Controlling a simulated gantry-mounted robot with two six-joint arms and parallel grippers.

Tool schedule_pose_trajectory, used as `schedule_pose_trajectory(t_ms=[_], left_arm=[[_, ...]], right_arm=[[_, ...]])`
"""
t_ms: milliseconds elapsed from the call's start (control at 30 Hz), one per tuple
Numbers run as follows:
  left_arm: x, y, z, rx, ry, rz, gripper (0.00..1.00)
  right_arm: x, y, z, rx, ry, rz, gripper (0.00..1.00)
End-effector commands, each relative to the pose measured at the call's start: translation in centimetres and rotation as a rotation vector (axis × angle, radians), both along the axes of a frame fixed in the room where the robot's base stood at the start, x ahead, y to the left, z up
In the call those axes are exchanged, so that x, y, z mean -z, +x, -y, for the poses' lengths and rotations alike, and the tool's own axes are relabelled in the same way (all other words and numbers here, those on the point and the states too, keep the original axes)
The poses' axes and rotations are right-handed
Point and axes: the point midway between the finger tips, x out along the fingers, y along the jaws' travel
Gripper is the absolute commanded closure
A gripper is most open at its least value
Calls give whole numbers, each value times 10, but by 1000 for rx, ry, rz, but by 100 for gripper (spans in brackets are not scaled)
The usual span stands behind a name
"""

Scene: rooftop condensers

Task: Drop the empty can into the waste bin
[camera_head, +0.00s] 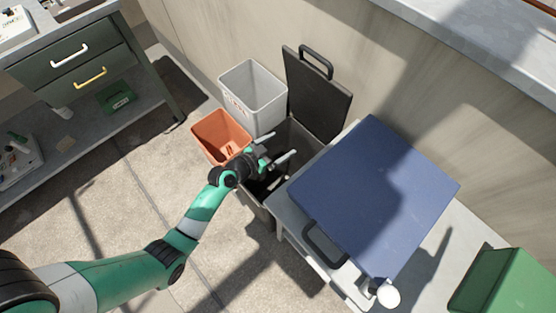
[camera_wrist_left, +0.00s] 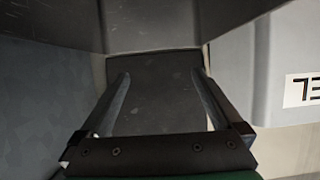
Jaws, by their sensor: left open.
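My left gripper (camera_head: 279,147) is open over a dark bin (camera_head: 262,205) whose black lid (camera_head: 318,95) stands open. In the left wrist view the two fingers (camera_wrist_left: 160,100) are spread with nothing between them, and dark bin walls and floor (camera_wrist_left: 155,80) lie beyond. No can is clearly visible in either view. A small pale spot shows inside the dark bin in the head view, too small to identify. My right gripper is not in view.
A white bin (camera_head: 252,92) with lettering and an orange bin (camera_head: 221,135) stand beside the dark bin. A blue-lidded box (camera_head: 375,195) sits close on its right. A green box (camera_head: 505,285) is at lower right, drawers (camera_head: 75,62) at upper left.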

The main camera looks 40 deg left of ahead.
Motion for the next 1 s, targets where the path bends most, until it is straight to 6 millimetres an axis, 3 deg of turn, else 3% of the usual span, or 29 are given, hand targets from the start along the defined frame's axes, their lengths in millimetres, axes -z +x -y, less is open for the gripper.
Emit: schedule_pose_trajectory(t_ms=[167, 400, 600, 1000], left_arm=[[-9, -17, -1, -2, 0, -2, 0], [-31, -69, -2, -5, -1, -3, 0], [-43, -100, -2, -4, -1, -1, 0], [-44, -107, -2, 0, 0, 0, 0]], right_arm=[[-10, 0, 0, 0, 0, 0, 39], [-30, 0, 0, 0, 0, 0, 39], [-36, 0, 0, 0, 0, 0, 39], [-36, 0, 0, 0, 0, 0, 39]])
